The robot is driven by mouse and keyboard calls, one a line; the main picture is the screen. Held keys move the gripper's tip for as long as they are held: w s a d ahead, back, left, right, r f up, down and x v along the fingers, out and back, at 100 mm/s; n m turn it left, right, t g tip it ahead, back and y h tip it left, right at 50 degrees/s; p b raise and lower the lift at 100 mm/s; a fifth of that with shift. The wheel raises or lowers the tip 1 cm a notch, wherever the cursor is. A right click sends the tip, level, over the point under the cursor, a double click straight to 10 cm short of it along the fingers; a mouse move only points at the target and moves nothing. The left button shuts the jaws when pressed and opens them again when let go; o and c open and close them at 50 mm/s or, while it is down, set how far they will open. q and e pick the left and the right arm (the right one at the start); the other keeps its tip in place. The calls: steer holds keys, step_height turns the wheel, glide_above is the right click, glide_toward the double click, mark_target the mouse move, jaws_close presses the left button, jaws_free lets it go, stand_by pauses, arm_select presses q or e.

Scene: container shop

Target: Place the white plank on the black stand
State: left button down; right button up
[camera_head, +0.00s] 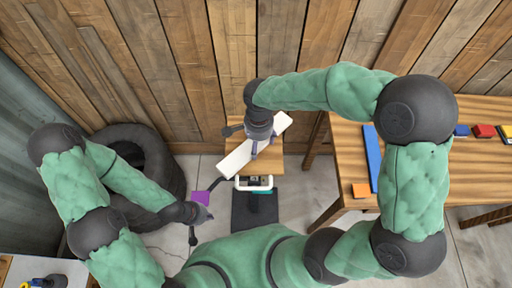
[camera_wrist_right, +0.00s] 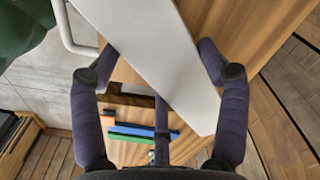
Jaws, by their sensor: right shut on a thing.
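The white plank (camera_head: 234,162) lies slantwise under my right gripper (camera_head: 258,140), above a wooden surface. In the right wrist view the plank (camera_wrist_right: 150,50) runs between the dark fingers of my right gripper (camera_wrist_right: 160,65), which is shut on it. Whether the plank touches the wood beneath is unclear. A black flat piece (camera_head: 240,215) shows below the wooden surface; I cannot tell if it is the black stand. A thin black bar (camera_head: 216,184) shows near the plank's lower left end. My left gripper (camera_head: 202,222) is empty with fingers spread, low on the left, near a purple square (camera_head: 201,198).
A white-framed handle (camera_head: 253,183) sits before the wooden surface (camera_head: 268,163). A wooden table (camera_head: 415,180) at right holds a blue board (camera_head: 373,155), an orange block (camera_head: 360,190) and small coloured items. A plank wall closes the back.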

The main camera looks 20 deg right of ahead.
steer(key=shift+w+a+f, duration=0.2)
steer(key=shift+a+f, duration=0.05)
steer(key=shift+f, duration=0.2)
steer(key=shift+w+f+b, duration=0.1)
steer(key=shift+f+b, duration=0.4)
steer(key=shift+f, duration=1)
steer(key=shift+f, duration=0.2)
steer(key=o, duration=1.3)
steer(key=shift+r, duration=0.15)
steer(key=shift+r, duration=0.3)
step_height(320, 180, up, 12)
steer(key=p, duration=0.2)
steer(key=shift+f+p, duration=0.25)
steer(key=shift+p, duration=0.05)
